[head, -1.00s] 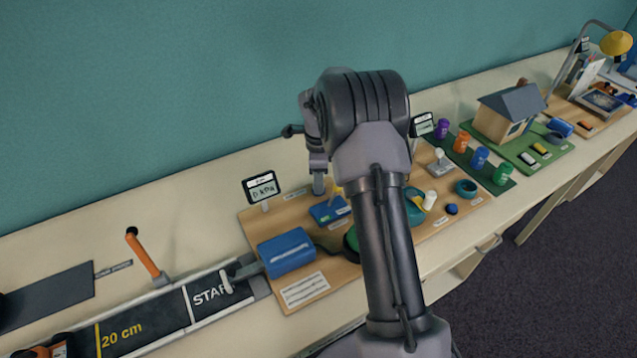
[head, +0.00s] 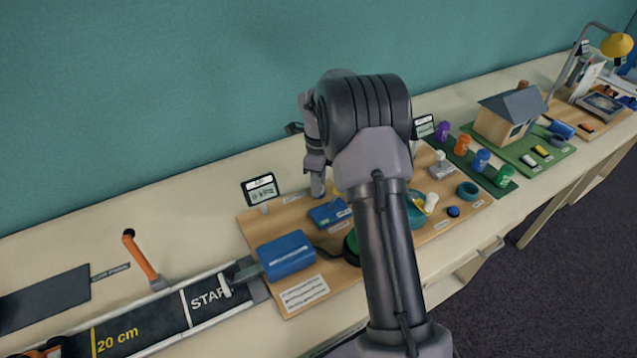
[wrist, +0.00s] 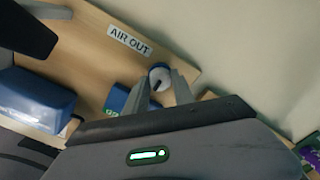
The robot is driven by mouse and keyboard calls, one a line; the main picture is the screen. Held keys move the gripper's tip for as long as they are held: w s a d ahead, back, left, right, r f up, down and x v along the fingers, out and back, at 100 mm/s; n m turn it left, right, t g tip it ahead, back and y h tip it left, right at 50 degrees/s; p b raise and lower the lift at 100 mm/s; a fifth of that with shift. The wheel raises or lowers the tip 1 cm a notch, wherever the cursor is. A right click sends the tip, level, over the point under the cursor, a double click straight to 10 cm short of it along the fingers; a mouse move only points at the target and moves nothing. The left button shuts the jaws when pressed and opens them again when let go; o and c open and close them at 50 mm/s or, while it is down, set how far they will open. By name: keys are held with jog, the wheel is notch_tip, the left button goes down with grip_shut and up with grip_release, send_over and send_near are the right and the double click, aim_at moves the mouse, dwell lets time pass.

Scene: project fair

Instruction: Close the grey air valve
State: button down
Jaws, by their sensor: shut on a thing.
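In the wrist view the grey air valve (wrist: 160,72) shows as a small round pale knob with a dark mark on top, beside the AIR OUT label (wrist: 130,40). My gripper (wrist: 159,84) has its two grey fingers on either side of the knob, shut on it. In the head view my gripper (head: 317,184) points down at the back of the wooden board, behind the blue block (head: 329,213). The valve itself is hidden there by my gripper and arm.
The wooden board (head: 290,216) holds a blue box (head: 287,255) and a small display (head: 261,190) on a post. A black START track (head: 160,318) lies left. Coloured cans and a model house (head: 507,112) stand right.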

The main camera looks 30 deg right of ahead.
jog(key=c, duration=1.1)
grip_release()
jog(key=shift+o, duration=0.2)
notch_tip(320, 180, up, 18)
jog(key=p, duration=0.6)
jog(key=shift+f, duration=0.25)
